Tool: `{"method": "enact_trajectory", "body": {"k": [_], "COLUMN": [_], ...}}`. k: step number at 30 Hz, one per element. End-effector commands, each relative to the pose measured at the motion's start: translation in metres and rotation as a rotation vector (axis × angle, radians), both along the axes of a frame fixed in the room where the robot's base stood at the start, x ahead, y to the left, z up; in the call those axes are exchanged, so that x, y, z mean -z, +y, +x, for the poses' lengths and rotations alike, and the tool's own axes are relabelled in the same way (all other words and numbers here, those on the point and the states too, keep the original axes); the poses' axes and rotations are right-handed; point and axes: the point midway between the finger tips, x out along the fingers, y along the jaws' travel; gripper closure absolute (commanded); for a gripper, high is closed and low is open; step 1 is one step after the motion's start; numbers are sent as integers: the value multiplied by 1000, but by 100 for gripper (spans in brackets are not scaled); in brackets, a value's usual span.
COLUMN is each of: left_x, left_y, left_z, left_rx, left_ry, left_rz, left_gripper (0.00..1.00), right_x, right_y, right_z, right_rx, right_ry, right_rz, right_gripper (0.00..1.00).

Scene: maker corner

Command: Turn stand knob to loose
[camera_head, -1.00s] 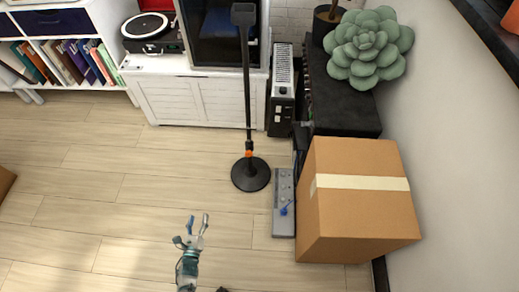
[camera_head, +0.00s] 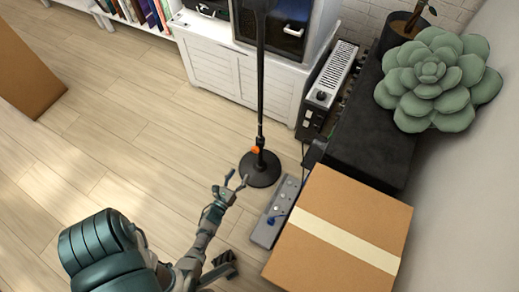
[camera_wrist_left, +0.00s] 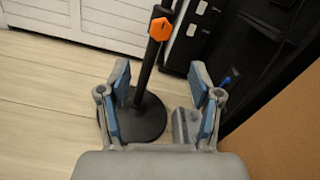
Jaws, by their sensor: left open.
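The black floor stand (camera_head: 261,90) stands upright on a round black base (camera_head: 260,169). Its orange knob (camera_head: 255,150) sits low on the pole, just above the base. In the left wrist view the orange knob (camera_wrist_left: 160,29) shows on the pole, ahead of my fingers and near the top. My left gripper (camera_head: 234,182) is open and empty, just in front of the stand base and apart from the knob. Its two blue-padded fingers (camera_wrist_left: 163,98) are spread in the left wrist view, with the base showing between and beyond them.
A cardboard box (camera_head: 340,236) and a grey pedal strip (camera_head: 272,218) lie right of the stand. A black heater-like unit (camera_head: 325,88) and white cabinet (camera_head: 230,73) stand behind. The floor to the left is clear up to another box (camera_head: 28,75).

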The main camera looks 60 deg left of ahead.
Motion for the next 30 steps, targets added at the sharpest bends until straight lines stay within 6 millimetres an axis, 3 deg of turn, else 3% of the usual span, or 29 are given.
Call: {"method": "enact_trajectory", "body": {"k": [9, 15, 22, 30], "left_x": [5, 4, 2, 0], "left_y": [38, 57, 67, 68], "left_z": [67, 101, 120, 123], "left_rx": [1, 1, 1, 0], "left_ry": [4, 4, 2, 0], "left_rz": [1, 0, -1, -1], "left_gripper": [36, 36, 36, 36], "right_x": [2, 0, -3, -3], "right_y": [3, 4, 5, 5], "right_z": [6, 8, 8, 12], "right_rx": [-2, -2, -2, -2], "right_ry": [-45, -74, -94, -93], "right_rz": [-1, -2, -3, -3], "right_gripper": [60, 60, 60, 60]}}
